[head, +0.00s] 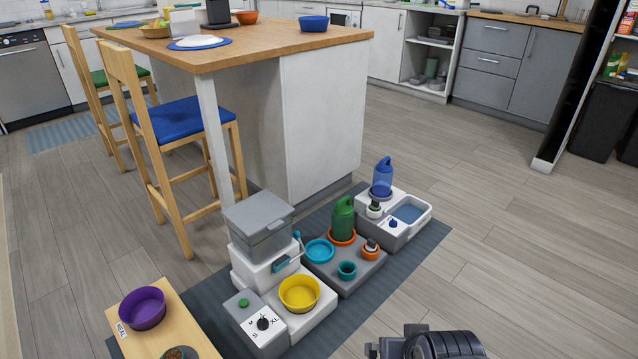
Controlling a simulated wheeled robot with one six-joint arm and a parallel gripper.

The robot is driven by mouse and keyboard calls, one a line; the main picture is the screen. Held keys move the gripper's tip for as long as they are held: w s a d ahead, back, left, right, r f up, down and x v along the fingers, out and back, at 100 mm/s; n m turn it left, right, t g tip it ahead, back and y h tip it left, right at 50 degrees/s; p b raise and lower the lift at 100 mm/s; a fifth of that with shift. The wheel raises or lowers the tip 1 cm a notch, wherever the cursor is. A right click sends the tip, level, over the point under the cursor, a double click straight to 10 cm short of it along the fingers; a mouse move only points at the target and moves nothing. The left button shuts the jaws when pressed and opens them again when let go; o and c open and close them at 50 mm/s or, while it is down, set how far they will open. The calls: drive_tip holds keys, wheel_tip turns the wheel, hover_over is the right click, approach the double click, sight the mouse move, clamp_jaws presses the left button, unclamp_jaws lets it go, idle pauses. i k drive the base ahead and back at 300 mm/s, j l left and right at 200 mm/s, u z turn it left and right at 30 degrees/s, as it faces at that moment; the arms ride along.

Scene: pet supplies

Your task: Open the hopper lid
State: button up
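The hopper (262,247) is a grey box on top of a white pet feeder (255,276) on the floor mat, left of the middle. Its grey lid (256,212) lies flat on top and looks shut. A teal lever-like part (290,254) is on the feeder's right side. A yellow bowl (299,293) sits in the feeder's white base, beside a dial panel (263,323). My gripper (425,345) shows as a dark shape at the bottom edge, right of the feeder and apart from it. It is cut off, and its fingers cannot be made out.
A grey tray (345,274) with a green bottle and small cups, and a white fountain unit (392,230) with a blue bottle, stand right of the feeder. A low wooden bench (176,322) with bowls is at left. A kitchen island and stools stand behind. The floor at right is clear.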

sight(259, 211)
drive_tip(key=j+z, duration=0.1)
drive_tip(key=j, duration=0.35)
drive_tip(key=i+j+z, duration=0.5)
drive_tip(key=j+z, duration=0.15)
